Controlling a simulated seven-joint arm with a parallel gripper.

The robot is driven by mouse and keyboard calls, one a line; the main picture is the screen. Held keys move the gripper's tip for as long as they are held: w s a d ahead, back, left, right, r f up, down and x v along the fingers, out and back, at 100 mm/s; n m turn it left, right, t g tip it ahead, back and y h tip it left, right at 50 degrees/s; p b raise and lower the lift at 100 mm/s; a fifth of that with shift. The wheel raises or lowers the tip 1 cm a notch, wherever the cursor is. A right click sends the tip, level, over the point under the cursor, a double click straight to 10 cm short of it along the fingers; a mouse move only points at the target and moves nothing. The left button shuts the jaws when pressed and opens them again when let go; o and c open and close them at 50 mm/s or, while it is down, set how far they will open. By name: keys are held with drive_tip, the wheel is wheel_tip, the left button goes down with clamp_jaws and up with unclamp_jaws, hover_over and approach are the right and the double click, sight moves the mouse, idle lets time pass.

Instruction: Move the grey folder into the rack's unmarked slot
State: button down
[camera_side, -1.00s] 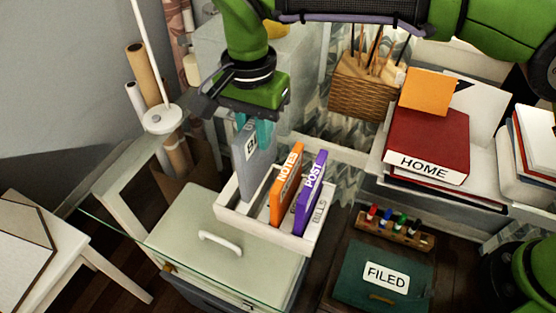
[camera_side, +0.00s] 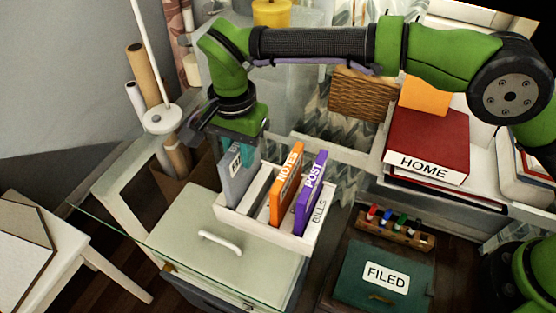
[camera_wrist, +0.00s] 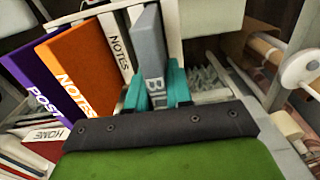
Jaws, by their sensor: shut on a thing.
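The grey folder (camera_side: 238,178) stands nearly upright at the left end of the white rack (camera_side: 262,228) in the side view. My gripper (camera_side: 240,150) is shut on its top edge from above. In the wrist view the folder (camera_wrist: 149,45) sits between the two teal fingers (camera_wrist: 158,90), its label partly covered and starting "BIL". Its lower edge is behind the rack's front, so I cannot tell whether it touches the rack floor. A white divider (camera_wrist: 116,45) reads NOTES; the rack's right front reads BILLS.
The purple POST folder (camera_side: 311,192) stands right of the orange one. A pale cabinet (camera_side: 190,235) with a handle is in front. A green FILED box (camera_side: 385,250), marker stand (camera_side: 395,227) and red HOME binder (camera_side: 428,140) lie to the right.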

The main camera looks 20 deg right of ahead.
drive_tip(key=shift+f, duration=1.1)
drive_tip(key=c, duration=1)
unclamp_jaws()
